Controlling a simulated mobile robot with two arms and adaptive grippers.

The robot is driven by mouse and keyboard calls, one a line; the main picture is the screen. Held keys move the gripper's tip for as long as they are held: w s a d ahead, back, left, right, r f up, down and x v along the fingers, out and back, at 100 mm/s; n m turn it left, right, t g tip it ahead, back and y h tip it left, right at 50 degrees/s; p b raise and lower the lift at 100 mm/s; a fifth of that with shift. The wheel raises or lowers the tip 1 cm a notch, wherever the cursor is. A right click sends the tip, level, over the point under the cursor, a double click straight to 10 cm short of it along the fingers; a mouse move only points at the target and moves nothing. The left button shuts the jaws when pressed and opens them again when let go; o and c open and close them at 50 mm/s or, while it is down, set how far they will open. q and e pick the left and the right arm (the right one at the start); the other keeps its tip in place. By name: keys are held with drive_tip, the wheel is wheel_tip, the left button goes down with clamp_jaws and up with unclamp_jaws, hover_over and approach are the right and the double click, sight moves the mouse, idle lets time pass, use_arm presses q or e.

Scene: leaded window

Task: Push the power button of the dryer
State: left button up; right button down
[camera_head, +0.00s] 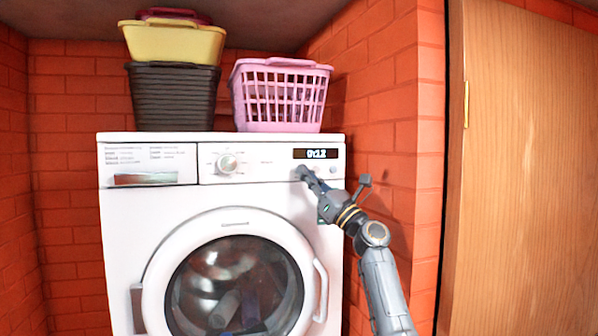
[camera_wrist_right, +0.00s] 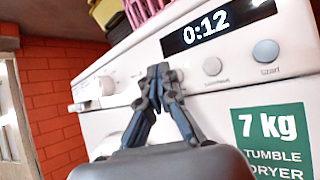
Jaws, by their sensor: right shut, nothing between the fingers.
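The white tumble dryer (camera_head: 120,215) stands against the brick wall, its round door shut. Its lit display (camera_head: 316,154) reads 0:12 and also shows in the right wrist view (camera_wrist_right: 208,27). Below the display are a small round button (camera_wrist_right: 212,66) and a blue-grey Start button (camera_wrist_right: 265,50). My right gripper (camera_head: 302,172) is shut and empty, its tips at the panel below the display's left end. In the right wrist view the fingertips (camera_wrist_right: 161,74) cover a round button-like spot left of the small button; I cannot tell whether they touch it. My left gripper is out of view.
A pink basket (camera_head: 281,95), a dark basket (camera_head: 172,97) and a yellow basket (camera_head: 172,42) are on top of the dryer. A wooden door (camera_head: 525,170) stands at right.

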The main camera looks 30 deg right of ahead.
drive_tip(key=shift+s+a+p, duration=0.25)
drive_tip(key=shift+s+p, duration=0.1)
drive_tip(key=shift+s, duration=0.6)
drive_tip(key=shift+s+a+p, duration=0.2)
drive_tip(key=shift+s+p, duration=0.2)
drive_tip(key=shift+s, duration=0.6)
drive_tip(key=shift+s+a+p, duration=0.25)
drive_tip(key=shift+s+p, duration=0.1)
drive_tip(key=shift+s, duration=0.6)
